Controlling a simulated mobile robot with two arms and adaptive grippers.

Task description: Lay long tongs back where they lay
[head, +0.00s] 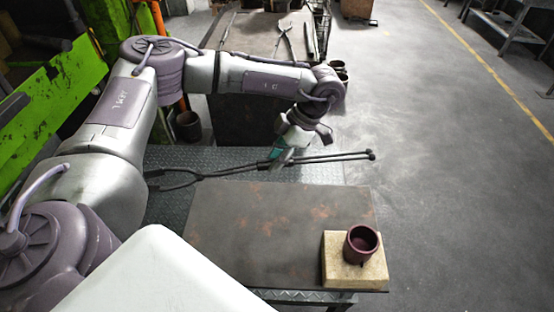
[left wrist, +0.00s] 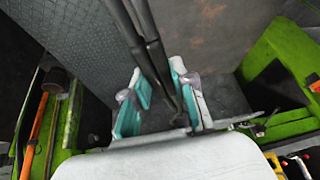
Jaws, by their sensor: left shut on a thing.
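The long tongs (head: 330,158) are dark metal with two long handles and an open fork of jaws at the left. My left gripper (head: 281,157) is shut on them near mid-length, and its teal fingers show beside the bars. In the left wrist view the tongs (left wrist: 146,42) run between the teal fingers of the left gripper (left wrist: 157,100). My right gripper is not in view.
The rust-marked front table (head: 255,235) carries a pale block (head: 345,275) with a dark red cup (head: 361,244) on it; its left part is bare. The back table (head: 255,35) holds other tongs (head: 284,38). A green machine (head: 50,105) stands left. Open floor lies right.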

